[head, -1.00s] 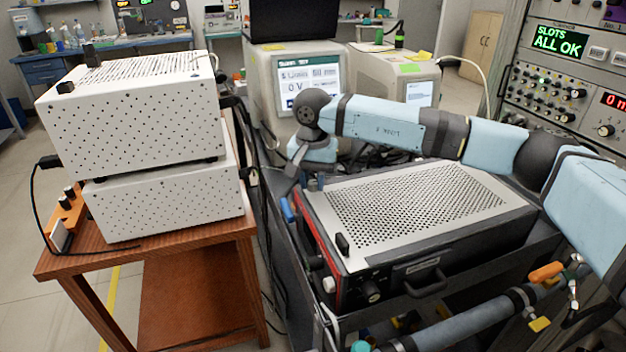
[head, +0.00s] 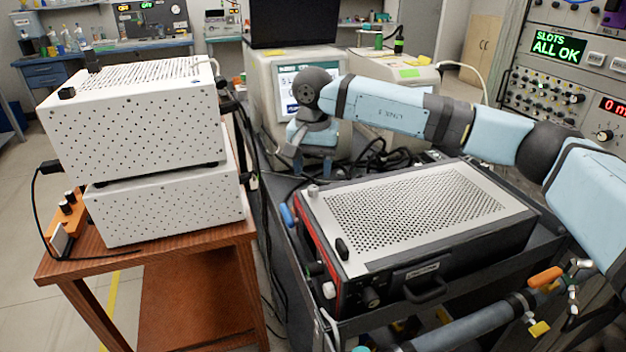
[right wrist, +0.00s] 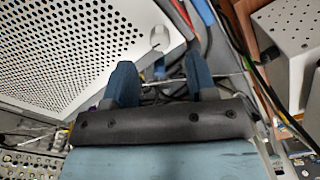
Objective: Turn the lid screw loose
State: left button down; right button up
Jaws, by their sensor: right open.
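The lid (head: 400,187) is a pale perforated plate on a black and red box on a dark cart. A small light-grey knob, the lid screw (head: 313,190), stands at the lid's far left corner; it also shows in the right wrist view (right wrist: 160,37). A black knob (head: 341,247) sits at the lid's near left corner. My right gripper (head: 312,168) is open and empty, just behind and apart from the grey screw. In the right wrist view, its two blue fingers (right wrist: 157,64) are spread, with the screw beyond their tips. My left gripper is not in view.
Two white perforated boxes (head: 130,115) are stacked on a wooden table (head: 190,242) at the left. Black cables (head: 375,157) lie behind the lidded box. Instruments with screens (head: 300,88) stand at the back, and a rack (head: 560,75) at the right.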

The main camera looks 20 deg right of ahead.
aim_at(313, 188)
notch_tip(313, 188, up, 9)
jog(key=shift+p, duration=0.3)
jog(key=shift+s+f, duration=0.1)
jog(key=shift+f, duration=0.1)
